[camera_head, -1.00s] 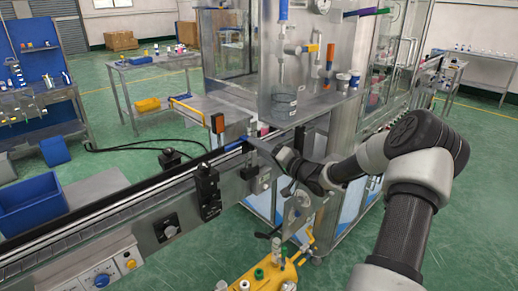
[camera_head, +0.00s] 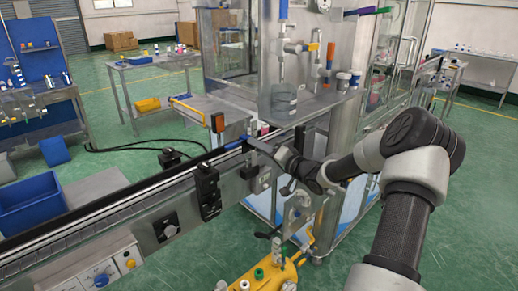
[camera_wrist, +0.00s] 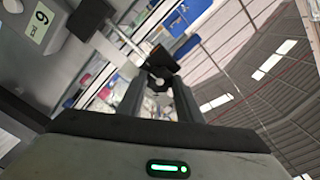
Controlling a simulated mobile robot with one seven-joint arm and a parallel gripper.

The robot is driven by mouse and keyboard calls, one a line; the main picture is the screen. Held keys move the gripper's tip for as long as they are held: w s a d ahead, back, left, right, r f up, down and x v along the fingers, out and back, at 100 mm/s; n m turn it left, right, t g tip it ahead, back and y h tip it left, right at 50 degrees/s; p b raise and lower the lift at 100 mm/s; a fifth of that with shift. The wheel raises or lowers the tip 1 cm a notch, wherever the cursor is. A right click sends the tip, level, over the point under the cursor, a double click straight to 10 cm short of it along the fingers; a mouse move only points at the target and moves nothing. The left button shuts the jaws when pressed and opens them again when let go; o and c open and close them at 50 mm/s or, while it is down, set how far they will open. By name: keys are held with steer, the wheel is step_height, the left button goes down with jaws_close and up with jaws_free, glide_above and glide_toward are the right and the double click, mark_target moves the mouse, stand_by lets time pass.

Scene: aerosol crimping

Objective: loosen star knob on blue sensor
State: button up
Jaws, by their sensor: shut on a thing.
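My gripper (camera_wrist: 160,98) shows in the wrist view with its two dark fingers on either side of a small black knob (camera_wrist: 159,72). The fingers are shut on this knob, which looks like the star knob; its lobes are partly hidden. A thin metal rod runs from beside the knob toward a black block at upper left. In the head view my gripper (camera_head: 262,148) reaches the far end of the conveyor rail, beside a small blue part (camera_head: 246,140) that may be the blue sensor. The knob itself cannot be made out there.
The conveyor (camera_head: 110,215) runs from lower left to the gripper. A black box (camera_head: 207,190) stands on its near side, and an orange sensor (camera_head: 218,123) stands on its far side. A glass-walled machine (camera_head: 300,60) rises behind. A yellow tank (camera_head: 262,279) is below.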

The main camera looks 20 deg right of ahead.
steer(key=shift+f+n+b, duration=0.1)
steer(key=shift+n+b, duration=6.7)
steer(key=shift+n, duration=1.8)
steer(key=o, duration=1)
steer(key=shift+o, duration=0.2)
steer(key=p+v, duration=0.2)
steer(key=v, duration=1.5)
steer(key=shift+s, duration=0.25)
steer(key=shift+d, duration=0.1)
